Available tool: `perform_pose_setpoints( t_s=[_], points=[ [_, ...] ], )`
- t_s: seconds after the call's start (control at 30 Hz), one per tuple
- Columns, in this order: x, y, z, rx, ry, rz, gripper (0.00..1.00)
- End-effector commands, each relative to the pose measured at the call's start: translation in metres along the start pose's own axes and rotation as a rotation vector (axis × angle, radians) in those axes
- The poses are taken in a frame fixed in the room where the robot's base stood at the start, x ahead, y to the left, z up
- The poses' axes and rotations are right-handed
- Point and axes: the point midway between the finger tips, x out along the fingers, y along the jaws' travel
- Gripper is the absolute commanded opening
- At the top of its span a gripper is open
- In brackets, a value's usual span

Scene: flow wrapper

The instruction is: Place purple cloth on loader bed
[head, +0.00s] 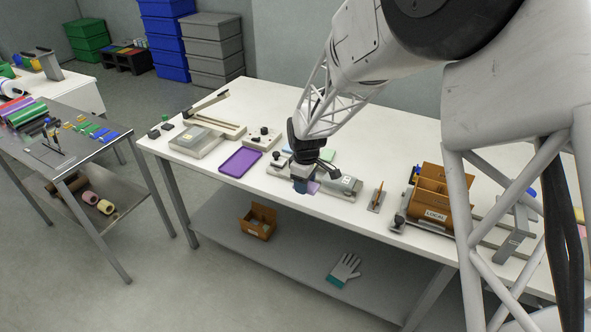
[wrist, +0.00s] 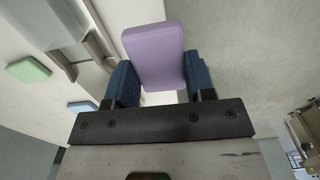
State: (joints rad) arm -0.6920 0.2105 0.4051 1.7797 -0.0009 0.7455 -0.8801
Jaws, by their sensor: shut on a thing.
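The purple cloth (wrist: 155,55) is a folded, rounded block between the two blue fingers of my gripper (wrist: 157,85) in the wrist view. My gripper is shut on it. In the head view my gripper (head: 303,184) is over the front part of the white table, and a small part of the purple cloth (head: 314,187) shows beside the fingers. A grey machine with a flat bed (head: 338,188), which looks like the loader bed, is right by the gripper and partly hidden by it. I cannot tell whether the cloth touches it.
A purple tray (head: 240,162) lies left of the gripper. A green cloth (wrist: 28,69) and a blue cloth (wrist: 82,106) lie on the table. A small upright brown piece (head: 377,196) and a brown box labelled LOCAL (head: 436,214) stand to the right. The table's front edge is close.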

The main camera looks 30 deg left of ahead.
Motion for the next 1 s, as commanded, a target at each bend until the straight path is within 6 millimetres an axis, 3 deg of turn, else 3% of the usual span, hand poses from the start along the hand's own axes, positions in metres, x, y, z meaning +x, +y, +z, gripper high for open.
perform_pose_setpoints(
  t_s=[0.47, 1.0],
  points=[
    [0.001, 0.005, -0.004, 0.001, 0.000, 0.000, 0.24],
    [0.007, 0.057, -0.045, 0.002, 0.000, 0.000, 0.24]
  ],
)
